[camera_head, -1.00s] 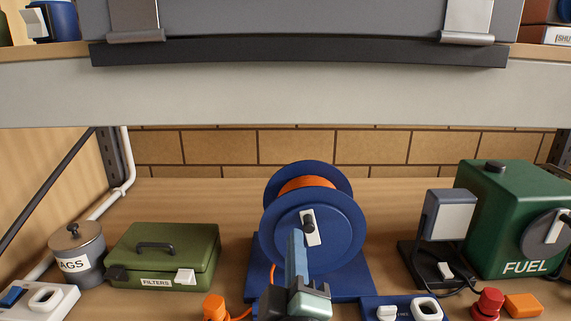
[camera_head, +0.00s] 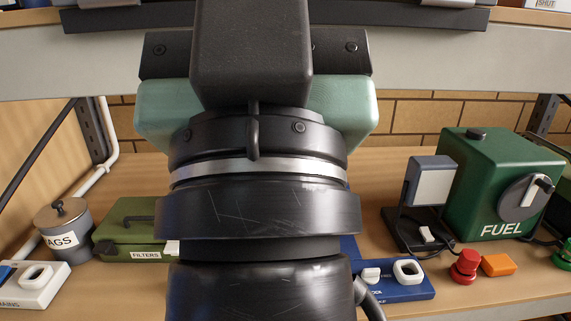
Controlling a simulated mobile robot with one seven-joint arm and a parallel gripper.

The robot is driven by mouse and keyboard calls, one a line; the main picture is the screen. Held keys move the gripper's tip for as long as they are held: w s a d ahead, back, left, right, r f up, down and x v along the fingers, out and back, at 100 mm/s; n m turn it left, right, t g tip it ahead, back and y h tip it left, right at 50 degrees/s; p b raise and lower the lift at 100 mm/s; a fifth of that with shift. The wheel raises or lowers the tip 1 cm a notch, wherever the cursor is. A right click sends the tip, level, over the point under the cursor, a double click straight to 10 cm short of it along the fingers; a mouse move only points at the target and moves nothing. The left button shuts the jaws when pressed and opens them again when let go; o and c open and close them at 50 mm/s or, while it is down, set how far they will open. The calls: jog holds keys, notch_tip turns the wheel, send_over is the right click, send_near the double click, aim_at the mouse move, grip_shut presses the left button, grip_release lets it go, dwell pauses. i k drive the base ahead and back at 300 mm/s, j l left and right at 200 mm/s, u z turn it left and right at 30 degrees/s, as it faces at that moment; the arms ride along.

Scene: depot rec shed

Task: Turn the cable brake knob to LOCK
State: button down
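My arm and the back of my gripper (camera_head: 345,115) fill the middle of the head view. The gripper's teal body faces away from me and its fingers are hidden. The cable reel behind it is almost wholly covered; only a bit of its blue base (camera_head: 349,246) shows. A blue panel (camera_head: 392,292) lies to the right of my arm, with a white lever (camera_head: 371,275) and a white ring-shaped handle (camera_head: 408,270). Its lettering is too small to read. The cable brake knob cannot be made out, nor any contact with it.
On the right stand a green FUEL box (camera_head: 480,190) with a round dial, a grey lamp-like unit (camera_head: 430,182), a red knob (camera_head: 465,265) and an orange block (camera_head: 498,264). On the left are a green FILTERS case (camera_head: 120,238) and a lidded canister (camera_head: 64,235). A shelf edge (camera_head: 430,72) runs above.

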aim_at(370, 276)
jog(key=l+u, duration=0.15)
jog(key=l, duration=0.25)
jog(key=k+l+u, duration=0.1)
jog(key=l, duration=0.3)
jog(key=k+l+u, duration=0.15)
jog(key=l, duration=0.25)
jog(key=l+u, duration=0.15)
jog(key=l, duration=0.25)
jog(key=i, duration=0.85)
